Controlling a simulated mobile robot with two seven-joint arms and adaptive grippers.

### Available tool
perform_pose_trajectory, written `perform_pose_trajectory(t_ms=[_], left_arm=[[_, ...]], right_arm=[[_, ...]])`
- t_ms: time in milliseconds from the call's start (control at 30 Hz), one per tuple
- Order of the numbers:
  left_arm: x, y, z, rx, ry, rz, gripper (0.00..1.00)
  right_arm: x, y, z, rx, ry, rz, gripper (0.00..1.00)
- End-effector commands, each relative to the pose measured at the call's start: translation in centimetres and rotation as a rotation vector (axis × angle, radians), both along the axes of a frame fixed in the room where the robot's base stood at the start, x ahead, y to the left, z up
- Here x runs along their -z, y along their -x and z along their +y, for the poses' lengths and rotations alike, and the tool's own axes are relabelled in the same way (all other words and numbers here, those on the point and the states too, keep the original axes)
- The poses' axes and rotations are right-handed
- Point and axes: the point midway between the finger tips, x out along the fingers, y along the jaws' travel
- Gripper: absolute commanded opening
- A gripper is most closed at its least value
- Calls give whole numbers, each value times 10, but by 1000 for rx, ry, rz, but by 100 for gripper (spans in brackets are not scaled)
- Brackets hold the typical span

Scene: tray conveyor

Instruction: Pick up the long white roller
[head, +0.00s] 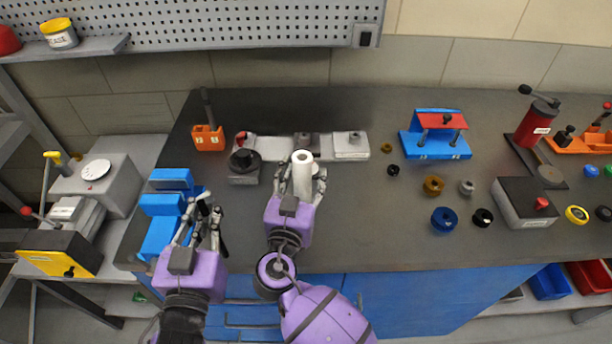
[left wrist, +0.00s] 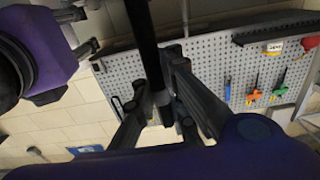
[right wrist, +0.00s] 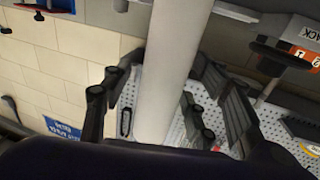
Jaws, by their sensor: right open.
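The long white roller (head: 302,172) shows upright between the fingers of my right gripper (head: 303,186) in the head view. In the right wrist view the roller (right wrist: 168,75) runs between the spread fingers (right wrist: 160,105), with gaps on both sides. My right gripper is open around it. My left gripper (head: 208,222) is at the front left, beside blue blocks. In the left wrist view its fingers (left wrist: 158,95) close in on a black rod (left wrist: 146,45) and appear to grip it. The roller's lower end is hidden by my right gripper.
Behind the roller lies a pale fixture (head: 268,148) with a black knob block (head: 243,165) to its left. Blue blocks (head: 165,205) and an orange holder (head: 208,138) are at the left. A blue-and-red stand (head: 436,140) and several small rings are to the right. The bench's centre is clear.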

Motion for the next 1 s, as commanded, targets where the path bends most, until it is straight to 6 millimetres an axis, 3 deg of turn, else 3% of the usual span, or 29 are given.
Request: perform_pose_trajectory(t_ms=[167, 567, 1000], left_arm=[[0, 0, 0, 0, 0, -1, 0], [0, 0, 0, 0, 0, -1, 0], [-2, 0, 0, 0, 0, -4, 0]], right_arm=[[1, 0, 0, 0, 0, 1, 54], [0, 0, 0, 0, 0, 1, 2], [-4, -3, -1, -1, 0, -3, 0]])
